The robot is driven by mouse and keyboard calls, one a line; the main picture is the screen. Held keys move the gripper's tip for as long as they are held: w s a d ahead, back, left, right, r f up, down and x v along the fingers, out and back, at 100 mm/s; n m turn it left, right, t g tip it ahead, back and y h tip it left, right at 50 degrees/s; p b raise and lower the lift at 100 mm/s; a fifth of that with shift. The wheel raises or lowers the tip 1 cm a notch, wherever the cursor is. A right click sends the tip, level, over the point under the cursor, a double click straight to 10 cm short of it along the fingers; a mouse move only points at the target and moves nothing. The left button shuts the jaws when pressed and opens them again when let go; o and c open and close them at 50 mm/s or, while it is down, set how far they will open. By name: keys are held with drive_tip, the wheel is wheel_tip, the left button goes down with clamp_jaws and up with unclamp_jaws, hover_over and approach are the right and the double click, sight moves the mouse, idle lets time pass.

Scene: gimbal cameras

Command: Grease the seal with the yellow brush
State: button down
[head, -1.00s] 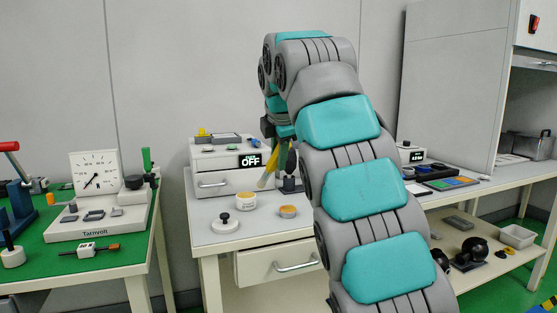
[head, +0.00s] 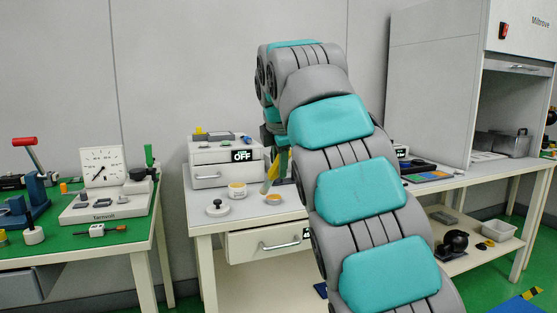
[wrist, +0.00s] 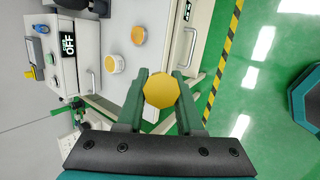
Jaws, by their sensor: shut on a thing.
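In the head view the brush (head: 271,170) hangs tilted above the table, mostly below my arm. A white jar with yellow contents (head: 237,190) stands on the table to its left; it also shows in the wrist view (wrist: 115,63). A small orange disc (head: 273,199) lies in front of the brush tip, and in the wrist view (wrist: 139,35). I cannot tell which thing is the seal, or whether the brush touches anything.
A white drawer unit (head: 212,174) marked OFF stands behind the jar. A white knobbed weight (head: 217,208) sits near the front edge. The table drawer (head: 262,243) is below. A green bench (head: 68,243) with a gauge (head: 101,167) stands left.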

drive_tip(key=d+f+m+g+h, duration=0.2)
drive_tip(key=f+m, duration=0.3)
drive_tip(key=f, duration=0.4)
drive_tip(key=d+f+m+g+h, duration=0.2)
drive_tip(key=d+f+m, duration=0.3)
drive_tip(key=f, duration=0.4)
drive_tip(key=d+f+m+g+h, duration=0.2)
drive_tip(key=d+f+m, duration=0.2)
drive_tip(key=f+m, duration=0.3)
wheel_tip(320, 180, down, 2)
drive_tip(key=shift+w+d+f+g+h, duration=0.1)
drive_tip(key=shift+w+d+g+h, duration=0.15)
drive_tip(key=shift+g+h, duration=0.15)
